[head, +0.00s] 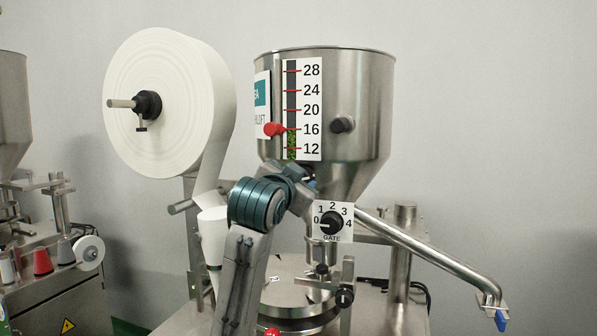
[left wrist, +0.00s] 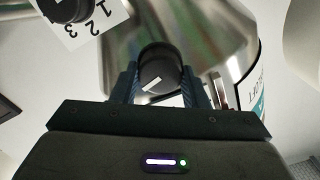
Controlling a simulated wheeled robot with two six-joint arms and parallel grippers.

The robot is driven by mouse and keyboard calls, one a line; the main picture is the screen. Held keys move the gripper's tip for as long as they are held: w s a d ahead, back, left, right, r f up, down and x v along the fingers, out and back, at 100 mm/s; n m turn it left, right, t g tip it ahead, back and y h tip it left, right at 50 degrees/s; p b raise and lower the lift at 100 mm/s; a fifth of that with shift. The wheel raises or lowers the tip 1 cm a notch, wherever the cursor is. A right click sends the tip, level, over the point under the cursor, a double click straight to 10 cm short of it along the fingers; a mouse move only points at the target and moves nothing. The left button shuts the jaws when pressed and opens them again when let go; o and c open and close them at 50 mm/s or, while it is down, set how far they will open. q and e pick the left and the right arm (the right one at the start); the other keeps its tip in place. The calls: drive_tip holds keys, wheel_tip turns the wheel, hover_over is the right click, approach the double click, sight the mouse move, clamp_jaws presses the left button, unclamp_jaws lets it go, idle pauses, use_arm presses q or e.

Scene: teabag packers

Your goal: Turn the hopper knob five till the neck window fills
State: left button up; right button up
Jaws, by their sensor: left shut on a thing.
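The steel hopper (head: 371,90) stands at the middle. Its front scale (head: 312,90) is marked 12 to 28; green material shows in the slot up to about 16, beside a red pointer (head: 273,129). My left gripper (head: 309,183) is at the lower cone. In the left wrist view its fingers are shut on a black round knob (left wrist: 160,68) with a white mark; in the head view my arm hides that knob. The gate knob (head: 331,223) has a 0 to 4 dial, its white mark towards 0. I cannot make out a neck window. My right gripper is not in view.
A large white paper roll (head: 165,100) hangs at the left of the hopper. Another dark knob (head: 342,125) sits on the hopper's right side. A steel tube (head: 430,252) slopes down right to a blue tip. Another machine (head: 60,290) stands at the far left.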

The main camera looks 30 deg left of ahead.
use_arm(q)
drive_tip(key=shift+f+m+p, duration=0.1)
drive_tip(key=shift+m+p, duration=0.7)
drive_tip(key=shift+m, duration=0.4)
drive_tip(key=shift+f+m, duration=0.1)
drive_tip(key=shift+m, duration=0.2)
drive_tip(key=o, duration=0.7)
drive_tip(key=shift+s+d, duration=0.1)
drive_tip(key=shift+d, duration=0.05)
drive_tip(key=b+v, duration=0.4)
drive_tip(key=v, duration=0.7)
